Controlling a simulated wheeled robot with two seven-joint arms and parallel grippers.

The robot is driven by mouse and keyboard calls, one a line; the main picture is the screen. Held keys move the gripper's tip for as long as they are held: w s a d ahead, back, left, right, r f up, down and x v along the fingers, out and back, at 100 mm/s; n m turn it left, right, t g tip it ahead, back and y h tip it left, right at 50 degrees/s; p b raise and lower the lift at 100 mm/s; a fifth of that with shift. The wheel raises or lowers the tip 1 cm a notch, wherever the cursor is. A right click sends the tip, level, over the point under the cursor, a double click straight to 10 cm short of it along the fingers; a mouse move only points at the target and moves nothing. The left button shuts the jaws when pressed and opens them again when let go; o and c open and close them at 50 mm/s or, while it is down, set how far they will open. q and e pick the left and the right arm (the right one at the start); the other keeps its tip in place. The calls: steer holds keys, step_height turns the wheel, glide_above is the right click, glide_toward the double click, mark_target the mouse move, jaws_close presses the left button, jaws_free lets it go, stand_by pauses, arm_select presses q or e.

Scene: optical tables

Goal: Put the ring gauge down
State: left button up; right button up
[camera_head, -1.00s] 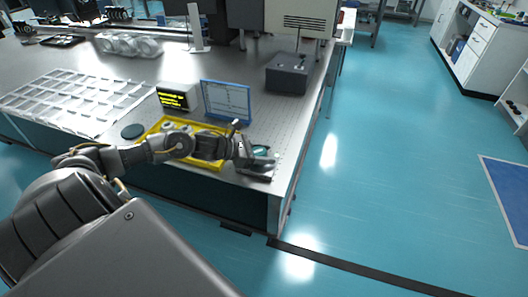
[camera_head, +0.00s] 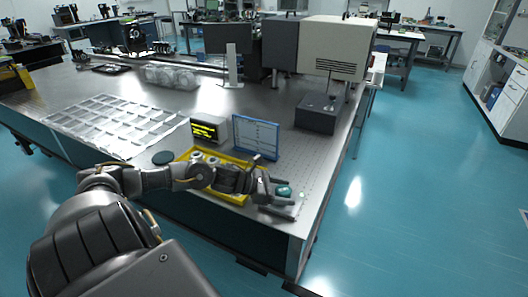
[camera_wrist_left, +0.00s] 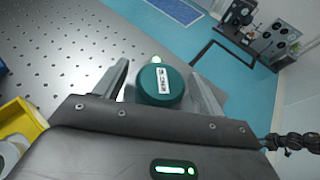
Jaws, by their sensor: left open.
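A teal round piece with a white label, seemingly the ring gauge (camera_head: 284,190), is at the near right corner of the metal optical table (camera_head: 316,170). In the left wrist view the teal piece (camera_wrist_left: 160,84) lies between the two fingers of my left gripper (camera_wrist_left: 158,74). The fingers are apart, with a visible gap on each side of the piece. In the head view my left gripper (camera_head: 281,197) is low over the table corner. Whether the piece rests fully on the table is hard to tell. My right gripper is not in view.
A yellow tray (camera_head: 236,198) with pale round parts is left of the gripper. Behind it stand a blue-framed panel (camera_head: 256,137) and a small display with yellow text (camera_head: 207,129). A dark disc (camera_head: 163,158) lies further left.

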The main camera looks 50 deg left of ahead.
mark_target(277, 190)
arm_select(q)
steer(key=v, duration=0.5)
steer(key=shift+s+p, duration=0.1)
steer(key=shift+p, duration=0.2)
steer(key=shift+s+a+r, duration=0.2)
steer(key=shift+s+a, duration=0.05)
steer(key=shift+p+v, duration=0.65)
steer(key=shift+v, duration=0.15)
steer(key=shift+s+a+r+p, duration=0.35)
steer(key=shift+s+p, duration=0.15)
steer(key=shift+p, duration=0.25)
steer(key=shift+s+a+r+p, duration=0.15)
steer(key=shift+s+a+p, duration=0.2)
steer(key=shift+s, duration=0.05)
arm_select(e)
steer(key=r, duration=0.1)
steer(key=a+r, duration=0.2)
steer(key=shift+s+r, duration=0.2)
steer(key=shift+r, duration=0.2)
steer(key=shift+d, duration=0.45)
arm_select(q)
steer(key=shift+s, duration=0.1)
